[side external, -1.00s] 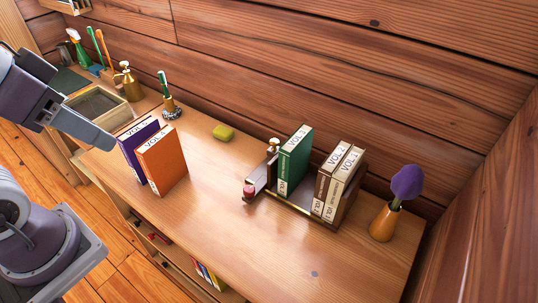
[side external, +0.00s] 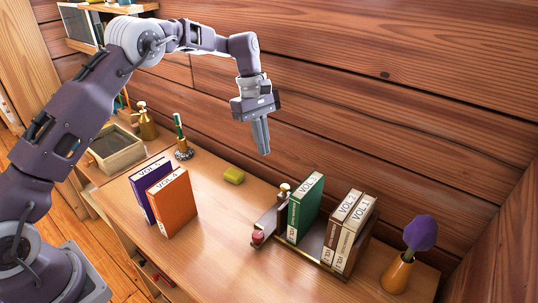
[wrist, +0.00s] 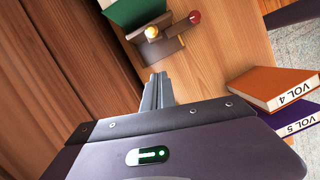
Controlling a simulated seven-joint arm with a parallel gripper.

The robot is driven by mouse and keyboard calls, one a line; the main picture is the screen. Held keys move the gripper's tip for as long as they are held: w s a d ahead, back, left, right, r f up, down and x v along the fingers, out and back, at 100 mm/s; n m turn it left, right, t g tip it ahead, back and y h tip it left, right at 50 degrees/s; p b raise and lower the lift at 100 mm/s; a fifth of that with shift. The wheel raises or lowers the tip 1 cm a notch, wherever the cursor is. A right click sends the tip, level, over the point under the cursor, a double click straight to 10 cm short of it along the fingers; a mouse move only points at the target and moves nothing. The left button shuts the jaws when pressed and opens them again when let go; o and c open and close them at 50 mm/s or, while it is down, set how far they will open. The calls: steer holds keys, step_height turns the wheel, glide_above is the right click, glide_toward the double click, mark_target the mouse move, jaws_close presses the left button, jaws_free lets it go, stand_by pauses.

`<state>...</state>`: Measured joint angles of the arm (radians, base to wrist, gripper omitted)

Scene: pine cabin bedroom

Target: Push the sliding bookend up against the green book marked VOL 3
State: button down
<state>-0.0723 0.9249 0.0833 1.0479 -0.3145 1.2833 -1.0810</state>
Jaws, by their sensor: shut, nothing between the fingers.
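The green book VOL 3 (side external: 306,208) stands upright on a dark rack on the desk. The sliding bookend (side external: 268,222), with a red knob and a brass knob, stands just left of it. I cannot tell whether they touch. In the wrist view the bookend (wrist: 163,47) is near the top, beside the green book (wrist: 135,10). My gripper (side external: 263,150) points down, empty and shut, in the air above and left of the bookend and the green book. Its fingertips (wrist: 158,78) also show in the wrist view.
Brown and cream books (side external: 349,232) stand right of a gap beside VOL 3. The orange VOL 4 (side external: 172,204) and purple VOL 5 (side external: 148,188) stand at left. A vase (side external: 398,272) stands at right. The desk's middle front is clear.

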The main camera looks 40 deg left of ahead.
mark_target(278, 212)
steer(key=s+d+f, duration=0.1)
steer(key=d+f, duration=0.4)
steer(key=f, duration=0.1)
steer(key=shift+s+d+f, duration=0.25)
steer(key=shift+s+d, duration=0.05)
steer(key=shift+d, duration=0.05)
steer(key=d, duration=0.4)
steer(key=shift+d, duration=0.25)
